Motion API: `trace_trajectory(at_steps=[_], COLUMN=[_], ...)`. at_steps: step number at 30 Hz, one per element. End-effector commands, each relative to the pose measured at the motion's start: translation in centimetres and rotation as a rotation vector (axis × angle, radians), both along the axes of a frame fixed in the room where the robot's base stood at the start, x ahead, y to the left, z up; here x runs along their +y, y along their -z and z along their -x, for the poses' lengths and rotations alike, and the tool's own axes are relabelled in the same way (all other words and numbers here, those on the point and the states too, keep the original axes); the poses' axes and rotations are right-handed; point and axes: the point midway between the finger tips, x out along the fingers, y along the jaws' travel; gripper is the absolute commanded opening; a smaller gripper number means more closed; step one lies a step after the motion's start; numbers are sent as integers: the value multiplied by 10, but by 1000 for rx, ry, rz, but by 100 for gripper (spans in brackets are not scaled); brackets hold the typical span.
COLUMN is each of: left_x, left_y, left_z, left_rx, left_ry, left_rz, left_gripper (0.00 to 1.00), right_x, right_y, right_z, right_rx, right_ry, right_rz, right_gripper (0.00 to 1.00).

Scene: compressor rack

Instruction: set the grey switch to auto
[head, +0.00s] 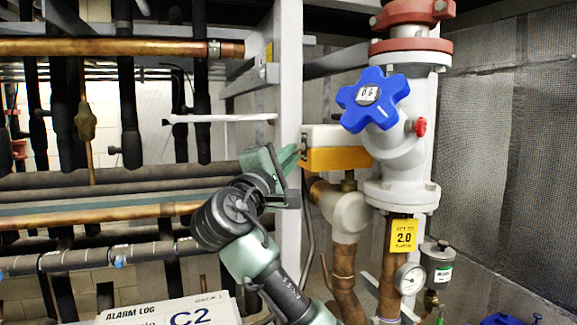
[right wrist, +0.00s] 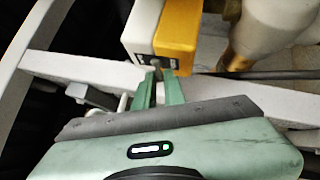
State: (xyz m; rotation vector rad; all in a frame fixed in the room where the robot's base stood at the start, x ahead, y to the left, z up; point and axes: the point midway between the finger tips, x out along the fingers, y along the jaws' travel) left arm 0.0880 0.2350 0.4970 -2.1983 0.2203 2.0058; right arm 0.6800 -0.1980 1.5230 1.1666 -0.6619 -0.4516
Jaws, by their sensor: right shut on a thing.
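A box with a white upper part and a yellow lower part (head: 337,157) is mounted beside the grey upright post. It also shows at the top of the right wrist view (right wrist: 183,38). My right gripper (head: 299,152) reaches up from below to the left end of this box. In the right wrist view its two green fingers (right wrist: 160,76) are shut on the small grey switch (right wrist: 154,62) on the box's end face. The fingertips hide most of the switch, so I cannot read its setting. My left gripper is not in view.
The grey post (head: 288,80) stands just left of the box. A white valve with a blue handwheel (head: 374,98) and small red knob (head: 420,127) stands right of it. Copper and black pipes (head: 100,47) fill the left. A gauge (head: 409,278) and alarm log sheet (head: 165,312) are lower down.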

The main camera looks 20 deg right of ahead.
Motion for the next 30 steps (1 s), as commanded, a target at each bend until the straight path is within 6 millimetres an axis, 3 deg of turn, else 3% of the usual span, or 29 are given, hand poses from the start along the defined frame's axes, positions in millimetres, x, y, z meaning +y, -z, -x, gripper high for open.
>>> trace_trajectory(at_steps=[6,22,23,30], left_x=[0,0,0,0], left_y=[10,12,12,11], left_z=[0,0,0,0], left_rx=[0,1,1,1], left_ry=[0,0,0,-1], left_rz=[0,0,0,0], left_gripper=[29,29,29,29], right_x=[-1,-1,-1,-1], right_y=[4,5,5,4], right_z=[0,0,0,0], right_rx=[-2,1,2,-1], right_ry=[-1,0,1,0], right_rz=[66,86,86,86], right_gripper=[0,0,19,19])
